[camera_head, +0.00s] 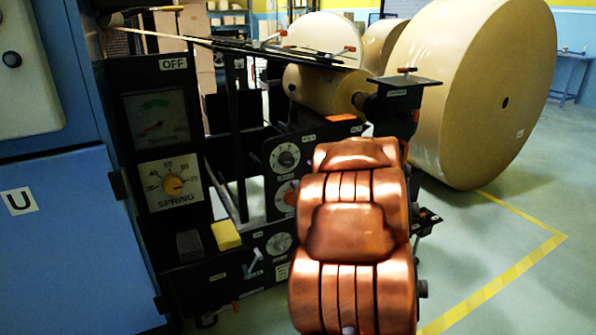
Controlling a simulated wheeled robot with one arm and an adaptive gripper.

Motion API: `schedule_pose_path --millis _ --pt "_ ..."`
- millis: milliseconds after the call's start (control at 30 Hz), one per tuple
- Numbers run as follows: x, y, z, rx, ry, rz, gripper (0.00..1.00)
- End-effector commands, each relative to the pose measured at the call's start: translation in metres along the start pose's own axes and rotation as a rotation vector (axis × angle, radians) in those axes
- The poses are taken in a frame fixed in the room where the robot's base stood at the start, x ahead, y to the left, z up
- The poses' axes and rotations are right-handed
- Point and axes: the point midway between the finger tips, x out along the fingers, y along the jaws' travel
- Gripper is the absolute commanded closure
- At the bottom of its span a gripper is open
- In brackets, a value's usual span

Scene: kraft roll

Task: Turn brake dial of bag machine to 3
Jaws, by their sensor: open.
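The bag machine (232,180) stands left of centre, a dark frame with panels and knobs. A round grey dial (285,158) with marks around a dark knob sits on its front panel. Below it is a second dial with an orange knob (287,195), partly covered by my copper-coloured arm. A third grey dial (279,244) is lower down. Their labels are too small to read, so I cannot tell which is the brake dial or where its pointer stands. My arm fills the lower middle, in front of the machine's right part. My gripper does not show.
A gauge marked SPRING (172,185) has an orange knob, under another gauge (157,118) and an OFF label. A yellow block (226,235) and a dark block (190,245) sit on a ledge. A blue cabinet (70,220) is left. Large kraft rolls (475,90) stand behind; floor at right is clear.

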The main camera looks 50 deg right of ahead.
Motion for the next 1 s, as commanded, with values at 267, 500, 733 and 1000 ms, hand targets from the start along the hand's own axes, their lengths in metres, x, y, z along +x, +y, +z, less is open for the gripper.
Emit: schedule_pose_path --millis 267,500,733,1000 --pt "-0.022 0.001 0.0 -0.001 0.002 0.002 0.32" --pt "-0.023 0.0 0.0 -0.001 0.002 0.001 0.32" --pt "-0.023 0.0 0.0 -0.001 0.002 0.001 0.32" --pt "-0.021 0.004 -0.008 0.0 -0.015 -0.005 0.32"
